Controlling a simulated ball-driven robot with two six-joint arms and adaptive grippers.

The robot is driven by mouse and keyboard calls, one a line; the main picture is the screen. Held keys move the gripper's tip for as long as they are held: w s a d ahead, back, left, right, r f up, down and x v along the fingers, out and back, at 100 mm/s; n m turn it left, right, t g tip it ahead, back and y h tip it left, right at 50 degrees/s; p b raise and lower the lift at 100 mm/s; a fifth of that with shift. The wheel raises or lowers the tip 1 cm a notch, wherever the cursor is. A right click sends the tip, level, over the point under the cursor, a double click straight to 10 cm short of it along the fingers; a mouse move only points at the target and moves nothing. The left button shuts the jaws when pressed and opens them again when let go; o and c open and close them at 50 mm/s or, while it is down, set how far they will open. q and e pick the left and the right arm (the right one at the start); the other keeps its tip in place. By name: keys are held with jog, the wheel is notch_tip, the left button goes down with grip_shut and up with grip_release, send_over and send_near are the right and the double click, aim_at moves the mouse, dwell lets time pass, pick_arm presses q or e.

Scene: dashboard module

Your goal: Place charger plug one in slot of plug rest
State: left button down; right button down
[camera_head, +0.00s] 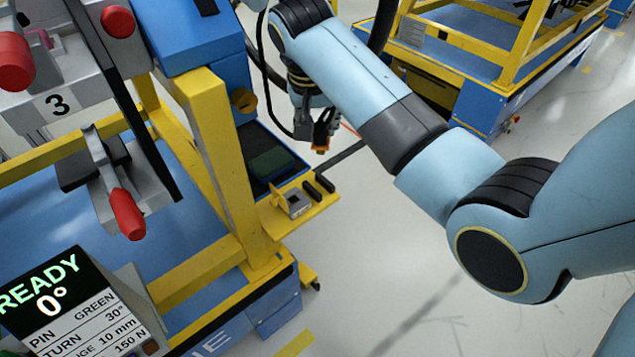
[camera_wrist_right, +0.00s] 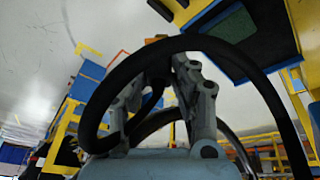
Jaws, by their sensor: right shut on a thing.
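My right gripper (camera_head: 322,138) hangs in the gap beside the blue and yellow frame. It is shut on an orange-tipped charger plug (camera_head: 320,149), mostly hidden by the fingers. The orange part also shows past the fingers in the right wrist view (camera_wrist_right: 156,38). A yellow shelf (camera_head: 270,222), which looks like the plug rest, carries a small grey metal block (camera_head: 294,202) and two black pieces (camera_head: 318,185). The plug is above and behind the shelf in the picture, apart from it. I cannot make out the slot clearly. My left gripper is not in view.
A black cable (camera_wrist_right: 235,48) loops around the gripper in the right wrist view. A yellow post (camera_head: 215,150) and a dark-screened panel (camera_head: 268,155) stand left of the gripper. Levers with red grips (camera_head: 127,213) are at left. Open floor (camera_head: 400,260) lies right of the shelf.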

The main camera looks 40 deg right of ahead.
aim_at(317, 144)
jog(key=f+b, duration=0.1)
jog(key=f, duration=0.4)
jog(key=shift+w+f+b, duration=0.2)
jog(key=shift+f+b, duration=0.1)
jog(key=shift+b, duration=0.1)
notch_tip(317, 144, down, 4)
jog(key=shift+f+b, duration=0.1)
jog(key=shift+b, duration=0.55)
jog(key=shift+f, duration=0.5)
jog(key=c, duration=1.1)
grip_release()
